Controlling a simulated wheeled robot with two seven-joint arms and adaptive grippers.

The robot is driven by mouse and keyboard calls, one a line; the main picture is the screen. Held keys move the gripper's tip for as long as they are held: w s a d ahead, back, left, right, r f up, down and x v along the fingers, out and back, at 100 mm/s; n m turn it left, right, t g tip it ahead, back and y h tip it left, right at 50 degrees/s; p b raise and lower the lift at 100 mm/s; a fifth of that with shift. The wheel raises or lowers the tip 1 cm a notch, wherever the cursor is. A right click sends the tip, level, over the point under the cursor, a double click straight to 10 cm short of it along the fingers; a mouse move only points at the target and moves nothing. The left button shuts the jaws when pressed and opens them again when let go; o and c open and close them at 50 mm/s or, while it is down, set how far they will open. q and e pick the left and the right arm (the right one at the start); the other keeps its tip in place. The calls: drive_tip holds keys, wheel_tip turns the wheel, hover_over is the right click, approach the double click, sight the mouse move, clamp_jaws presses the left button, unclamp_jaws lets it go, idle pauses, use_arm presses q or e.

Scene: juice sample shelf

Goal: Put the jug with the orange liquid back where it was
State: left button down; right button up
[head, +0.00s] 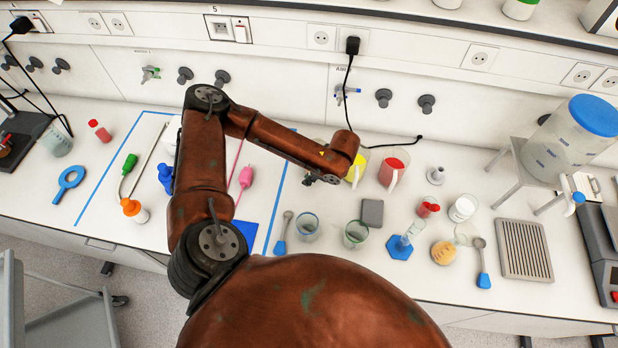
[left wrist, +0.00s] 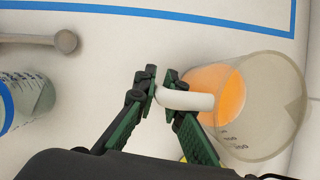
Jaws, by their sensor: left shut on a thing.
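The jug with the orange liquid (left wrist: 262,105) is in the left wrist view, a clear vessel with a white handle (left wrist: 190,99). My left gripper (left wrist: 165,95) is shut on that handle with its green-lined fingers. In the head view my left gripper (head: 325,178) is at the end of the rust-brown arm, low over the bench and left of the jug with yellow liquid (head: 356,170). The orange jug is hidden behind my arm there. I cannot tell whether its base touches the bench.
A jug with red liquid (head: 393,170) stands right of the yellow one. Beakers (head: 307,228) (head: 355,234), a grey block (head: 372,212) and a blue spoon (head: 282,235) are nearer. Blue tape (head: 279,205) marks an area on the left. A grey spoon (left wrist: 40,40) shows in the wrist view.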

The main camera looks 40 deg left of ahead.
use_arm(q)
drive_tip(key=shift+r, duration=0.1)
drive_tip(key=c, duration=2)
unclamp_jaws()
drive_tip(key=shift+s, duration=0.1)
drive_tip(key=v, duration=1.2)
drive_tip(key=shift+p, duration=0.3)
